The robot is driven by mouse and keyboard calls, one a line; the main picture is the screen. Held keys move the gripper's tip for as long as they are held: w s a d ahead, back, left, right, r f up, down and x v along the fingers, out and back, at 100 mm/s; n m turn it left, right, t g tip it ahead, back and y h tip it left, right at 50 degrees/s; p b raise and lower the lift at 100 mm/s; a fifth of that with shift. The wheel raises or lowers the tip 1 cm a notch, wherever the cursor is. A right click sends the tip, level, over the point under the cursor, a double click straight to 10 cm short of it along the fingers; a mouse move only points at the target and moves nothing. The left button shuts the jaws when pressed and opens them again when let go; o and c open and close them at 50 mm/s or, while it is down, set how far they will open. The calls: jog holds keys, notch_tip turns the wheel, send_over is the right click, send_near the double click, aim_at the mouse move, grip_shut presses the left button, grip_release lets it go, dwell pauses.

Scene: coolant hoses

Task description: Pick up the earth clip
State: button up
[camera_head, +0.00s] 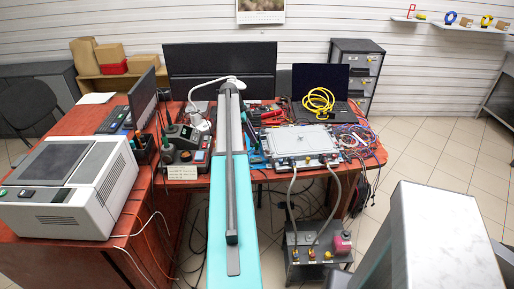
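I cannot make out the earth clip in the head view; anything that small is too tiny to tell here. A flat silver metal box (298,141) lies on the right part of the red-brown table (225,177). Two grey hoses (335,194) run from the front of the box down to a grey floor unit (303,257). The unit has small coloured fittings on top and a pink-red part (342,243) at its right. I cannot see my gripper in this view.
A bundle of coloured wires (352,139) lies right of the metal box, and a yellow cable coil (318,101) is behind it. A large white machine (68,188) fills the left table. Cables trail underneath. Tiled floor (408,150) is open at the right.

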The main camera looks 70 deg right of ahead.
aim_at(257, 147)
jog(key=shift+p+x, duration=0.6)
jog(key=shift+x, duration=0.15)
jog(key=shift+s+p+x, duration=0.2)
jog(key=shift+p+x, duration=0.4)
jog(key=shift+x, duration=1.3)
jog(key=shift+r, duration=0.1)
grip_shut()
